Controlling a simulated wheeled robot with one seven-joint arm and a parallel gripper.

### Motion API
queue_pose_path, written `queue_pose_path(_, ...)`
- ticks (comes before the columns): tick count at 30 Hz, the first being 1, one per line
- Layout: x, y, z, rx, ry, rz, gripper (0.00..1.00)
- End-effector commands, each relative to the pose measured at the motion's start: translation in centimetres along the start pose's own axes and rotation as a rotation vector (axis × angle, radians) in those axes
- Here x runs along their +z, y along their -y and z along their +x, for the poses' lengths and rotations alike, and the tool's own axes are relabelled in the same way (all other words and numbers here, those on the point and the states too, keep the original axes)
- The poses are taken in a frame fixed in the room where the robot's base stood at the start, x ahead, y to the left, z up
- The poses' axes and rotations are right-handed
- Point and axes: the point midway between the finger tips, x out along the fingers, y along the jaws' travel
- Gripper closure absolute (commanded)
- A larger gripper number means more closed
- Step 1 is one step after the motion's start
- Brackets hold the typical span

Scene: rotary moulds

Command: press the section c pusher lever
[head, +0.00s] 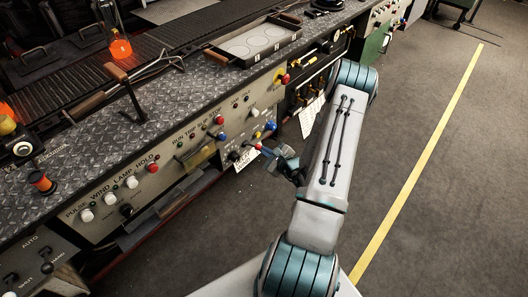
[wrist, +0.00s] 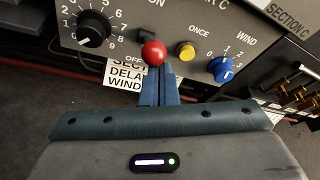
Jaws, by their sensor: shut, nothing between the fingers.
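A red ball knob (wrist: 153,53), which looks like the lever's end, stands out from a grey panel (wrist: 120,20) whose label ends in "C" in the wrist view. "OFF" is printed beside it. A "SECTION C" plate (wrist: 290,14) is at the upper right. My gripper (wrist: 158,78) is shut and empty, its blue fingertips right at the red knob. I cannot tell whether they touch it. The lever's stem is hidden behind the knob and fingers. In the head view my gripper (head: 270,150) is in front of the lower panel, beside the bench.
A black numbered dial (wrist: 94,28), a yellow button (wrist: 186,50) and a blue knob (wrist: 221,68) share the panel. Brass fittings (wrist: 295,88) lie to the right. A bench (head: 75,160) with a tray (head: 258,40) runs along the left. Clear floor (head: 440,180) lies to the right.

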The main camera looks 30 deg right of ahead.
Motion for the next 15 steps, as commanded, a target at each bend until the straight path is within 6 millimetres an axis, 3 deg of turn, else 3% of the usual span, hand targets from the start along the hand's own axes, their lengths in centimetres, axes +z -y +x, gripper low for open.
queue_pose_path(9, 0.1, -0.1, 0.2, 0.001, 0.007, -0.002, 1.00)
queue_pose_path(15, -1.6, -0.3, 0.7, 0.002, 0.006, -0.004, 1.00)
